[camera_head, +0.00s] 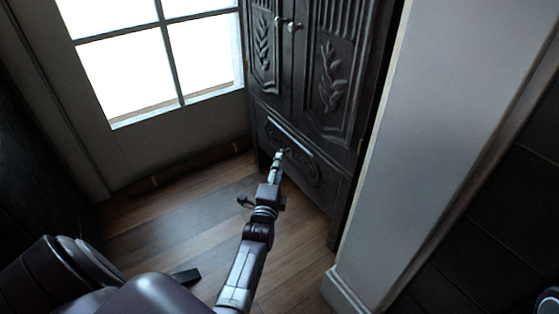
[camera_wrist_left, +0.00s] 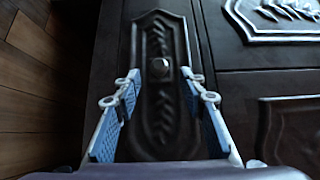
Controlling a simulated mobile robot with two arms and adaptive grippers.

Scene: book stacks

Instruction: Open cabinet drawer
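A tall dark carved cabinet (camera_head: 330,85) stands against the wall beside the window. Its low drawer (camera_head: 303,165) has an oval carved panel and looks closed. In the left wrist view the drawer panel (camera_wrist_left: 160,110) fills the middle, with a small round knob (camera_wrist_left: 159,67) on it. My left gripper (camera_head: 279,155) reaches to the drawer front in the head view. In the left wrist view its fingers (camera_wrist_left: 158,88) are spread on either side of the knob, with clear space around it. Whether the fingertips touch the panel is unclear. My right gripper is not in view.
Two doors with small knobs (camera_head: 287,23) sit above the drawer and look closed. A pale wall column (camera_head: 430,110) stands close on the right. A bright window (camera_head: 150,55) is at the left. The wooden floor (camera_head: 180,215) in front is mostly clear.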

